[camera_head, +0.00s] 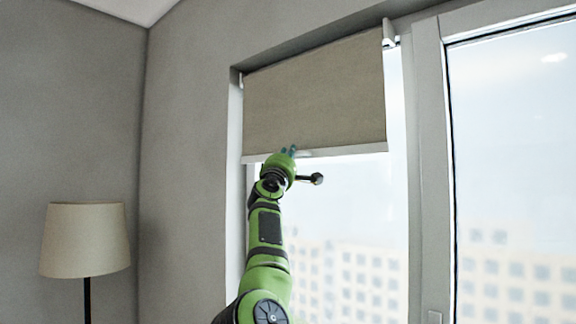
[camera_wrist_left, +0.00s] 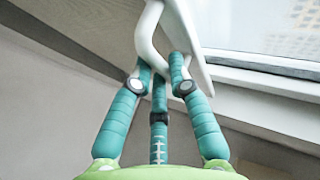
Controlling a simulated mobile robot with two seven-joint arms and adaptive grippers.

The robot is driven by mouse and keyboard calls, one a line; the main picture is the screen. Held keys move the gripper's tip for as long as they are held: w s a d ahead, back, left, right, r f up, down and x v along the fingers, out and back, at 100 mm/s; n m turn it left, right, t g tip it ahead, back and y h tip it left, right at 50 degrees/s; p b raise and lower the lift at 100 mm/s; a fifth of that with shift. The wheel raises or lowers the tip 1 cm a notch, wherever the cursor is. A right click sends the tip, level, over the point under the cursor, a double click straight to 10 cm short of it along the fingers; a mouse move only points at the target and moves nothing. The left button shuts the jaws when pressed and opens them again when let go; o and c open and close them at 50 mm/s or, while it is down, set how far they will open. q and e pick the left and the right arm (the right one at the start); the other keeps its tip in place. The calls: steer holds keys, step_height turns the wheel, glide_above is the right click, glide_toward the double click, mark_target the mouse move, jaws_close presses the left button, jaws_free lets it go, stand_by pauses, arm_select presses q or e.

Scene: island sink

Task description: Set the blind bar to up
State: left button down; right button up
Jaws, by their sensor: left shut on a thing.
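The beige roller blind (camera_head: 315,95) hangs over the upper part of the left window pane. Its white blind bar (camera_head: 350,149) runs along the lower edge, nearly level. My left gripper (camera_head: 288,151) is at the bar, left of its middle, reaching up from below. In the left wrist view, the teal fingers of my left gripper (camera_wrist_left: 161,72) close around a white curved piece (camera_wrist_left: 145,38) at the bar. The exact contact is partly hidden by the fingers. My right gripper is in neither view.
A floor lamp (camera_head: 86,240) with a cream shade stands at the left by the grey wall. The window frame post (camera_head: 431,170) is right of the blind. Below the bar, the bare glass (camera_head: 345,215) is clear of objects beside my arm.

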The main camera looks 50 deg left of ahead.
arm_select(q)
steer(key=shift+r, duration=0.3)
steer(key=c, duration=1.2)
jaws_free()
steer(key=shift+o, duration=0.3)
steer(key=v, duration=1.2)
steer(key=shift+f, duration=0.1)
steer(key=shift+f, duration=0.1)
